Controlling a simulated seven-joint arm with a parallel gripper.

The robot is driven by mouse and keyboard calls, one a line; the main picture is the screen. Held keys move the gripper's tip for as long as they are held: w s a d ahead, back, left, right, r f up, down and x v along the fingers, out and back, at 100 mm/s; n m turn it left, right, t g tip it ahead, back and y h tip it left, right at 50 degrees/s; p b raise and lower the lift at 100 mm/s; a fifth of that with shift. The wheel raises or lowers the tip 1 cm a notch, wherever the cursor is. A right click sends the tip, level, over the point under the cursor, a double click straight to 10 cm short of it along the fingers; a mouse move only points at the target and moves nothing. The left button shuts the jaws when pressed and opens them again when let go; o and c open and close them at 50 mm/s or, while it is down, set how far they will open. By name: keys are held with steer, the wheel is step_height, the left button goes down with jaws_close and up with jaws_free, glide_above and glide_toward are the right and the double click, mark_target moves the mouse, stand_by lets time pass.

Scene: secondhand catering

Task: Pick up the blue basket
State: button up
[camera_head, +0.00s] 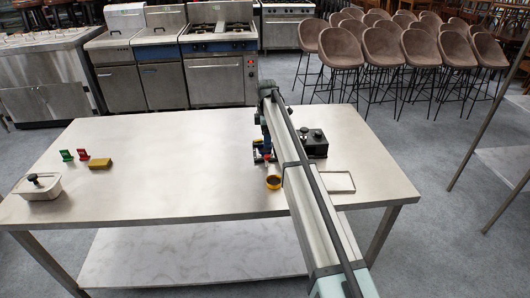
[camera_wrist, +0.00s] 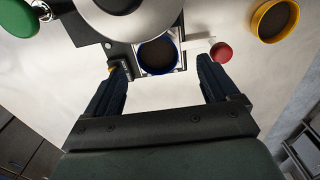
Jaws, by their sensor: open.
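The blue basket (camera_wrist: 143,68) shows in the wrist view as a small round, dark-filled cup with a blue rim. It sits ahead of my gripper (camera_wrist: 162,66), roughly between the lines of its two fingers. The fingers are open and spread wide on either side, with nothing held between them. In the head view my arm and gripper (camera_head: 265,147) hide most of that spot, and I cannot clearly make out the basket there.
A yellow round cup (camera_wrist: 276,20) lies to the right, also in the head view (camera_head: 273,183). A red round piece (camera_wrist: 221,52) and a large grey disc are close by. A black box (camera_head: 315,145) and pale tray (camera_head: 339,182) stand right. The table's left middle is clear.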

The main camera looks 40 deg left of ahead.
steer(key=shift+a+f, duration=0.15)
steer(key=shift+f, duration=1.15)
steer(key=shift+a+f, duration=0.15)
steer(key=shift+f, duration=1.15)
steer(key=c, duration=1.1)
steer(key=shift+r, duration=0.1)
